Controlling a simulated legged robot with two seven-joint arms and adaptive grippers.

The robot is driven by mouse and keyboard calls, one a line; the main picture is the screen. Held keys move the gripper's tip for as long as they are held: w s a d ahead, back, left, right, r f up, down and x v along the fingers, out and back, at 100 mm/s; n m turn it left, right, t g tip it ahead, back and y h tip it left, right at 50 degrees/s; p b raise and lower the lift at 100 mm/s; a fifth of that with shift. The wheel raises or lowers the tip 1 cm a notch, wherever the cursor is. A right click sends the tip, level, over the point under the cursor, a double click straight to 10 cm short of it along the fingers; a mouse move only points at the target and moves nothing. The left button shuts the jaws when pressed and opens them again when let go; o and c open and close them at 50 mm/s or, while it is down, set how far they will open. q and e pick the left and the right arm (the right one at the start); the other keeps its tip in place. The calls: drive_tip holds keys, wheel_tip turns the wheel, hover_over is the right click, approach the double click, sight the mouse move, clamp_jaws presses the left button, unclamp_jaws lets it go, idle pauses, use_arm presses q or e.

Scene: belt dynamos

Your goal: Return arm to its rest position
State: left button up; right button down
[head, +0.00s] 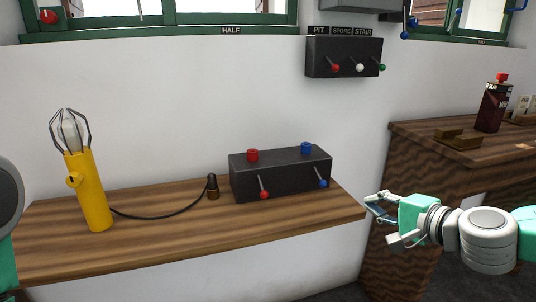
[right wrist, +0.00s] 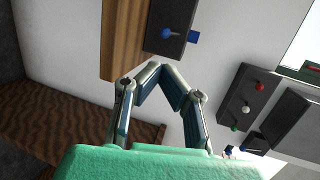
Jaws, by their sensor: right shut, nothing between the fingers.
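My right arm (head: 488,238) reaches in from the right edge of the head view. Its gripper (head: 374,207) is in front of the right end of the wooden shelf, apart from everything. In the right wrist view the gripper's fingertips (right wrist: 157,72) meet, with nothing between them. A rounded grey and green part of my left arm (head: 8,200) shows at the left edge; the left gripper is out of view.
The shelf (head: 290,232) bears a yellow lamp (head: 92,190), a corded plug (head: 212,187) and a black switch box (head: 283,173). A wall box (head: 343,57) hangs above. A brown desk (head: 440,150) with a dark red bottle (head: 492,107) stands right, behind my right arm.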

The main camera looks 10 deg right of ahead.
drive_tip(key=s+a+f+n+g+p, duration=0.1)
drive_tip(key=s+a+f+n+g, duration=0.15)
drive_tip(key=f, duration=0.35)
drive_tip(key=s+a+f+n+g, duration=0.2)
drive_tip(key=s+a+f, duration=0.15)
drive_tip(key=f, duration=0.25)
drive_tip(key=s+f+n+g+h+p, duration=0.1)
drive_tip(key=s+f+n+g, duration=0.3)
drive_tip(key=s+f, duration=0.4)
drive_tip(key=s+d+f+n+g+h+p, duration=0.1)
drive_tip(key=s+f+n+g+h, duration=0.2)
drive_tip(key=s, duration=1.2)
wheel_tip(320, 180, down, 6)
drive_tip(key=n+g, duration=0.2)
drive_tip(key=n, duration=0.2)
drive_tip(key=shift+d+r+p, duration=0.2)
drive_tip(key=shift+d+p, duration=0.1)
